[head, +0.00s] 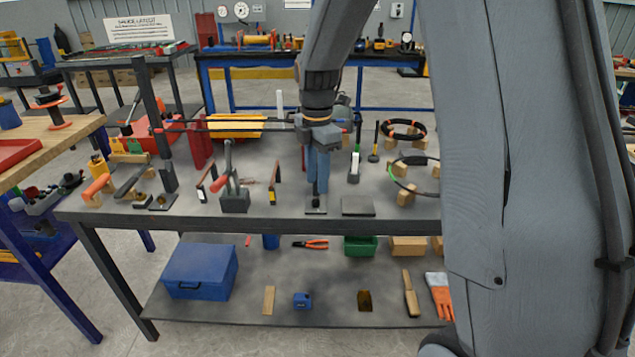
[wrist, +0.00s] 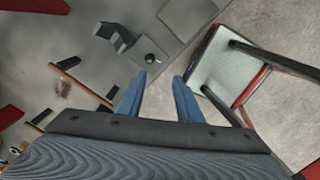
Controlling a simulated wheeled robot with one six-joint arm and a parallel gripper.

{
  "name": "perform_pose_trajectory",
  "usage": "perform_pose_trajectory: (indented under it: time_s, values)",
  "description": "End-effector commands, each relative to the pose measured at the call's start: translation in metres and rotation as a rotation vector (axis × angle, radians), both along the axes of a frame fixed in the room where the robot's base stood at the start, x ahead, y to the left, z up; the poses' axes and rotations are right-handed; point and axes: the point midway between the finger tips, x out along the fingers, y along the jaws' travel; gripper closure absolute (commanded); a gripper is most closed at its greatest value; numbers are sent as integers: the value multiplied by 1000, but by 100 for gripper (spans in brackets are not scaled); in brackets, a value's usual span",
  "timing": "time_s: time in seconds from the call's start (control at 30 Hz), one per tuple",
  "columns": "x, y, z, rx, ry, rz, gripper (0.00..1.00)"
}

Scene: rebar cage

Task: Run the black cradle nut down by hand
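My gripper (head: 317,185) points down over the front part of the grey bench, with two blue fingers. In the wrist view my gripper (wrist: 159,77) is open, with a clear gap between the fingertips and nothing held. A small dark round piece with a pale top, which looks like the cradle nut (wrist: 150,58), shows just beyond the left fingertip, on a grey base plate (wrist: 143,46). A black angled bracket (wrist: 115,38) stands beside it. In the head view the base plate (head: 316,211) shows below the fingers, and the nut is hard to make out there.
A flat dark plate (head: 358,206) lies right of the base plate, near the bench's front edge. A toggle clamp (head: 233,190) stands to the left. A lower shelf holds a blue toolbox (head: 200,272).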

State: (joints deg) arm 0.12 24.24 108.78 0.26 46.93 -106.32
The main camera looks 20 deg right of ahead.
Motion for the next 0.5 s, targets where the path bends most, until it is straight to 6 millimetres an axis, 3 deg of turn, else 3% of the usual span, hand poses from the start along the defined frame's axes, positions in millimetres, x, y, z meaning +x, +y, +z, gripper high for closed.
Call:
perform_pose_trajectory:
  time_s: [0.1,0.27,0.5]
  values:
    - [16,-3,4,-2,2,152,67]
    - [25,-5,0,-3,2,248,67]
    - [25,-5,-30,-3,5,259,67]
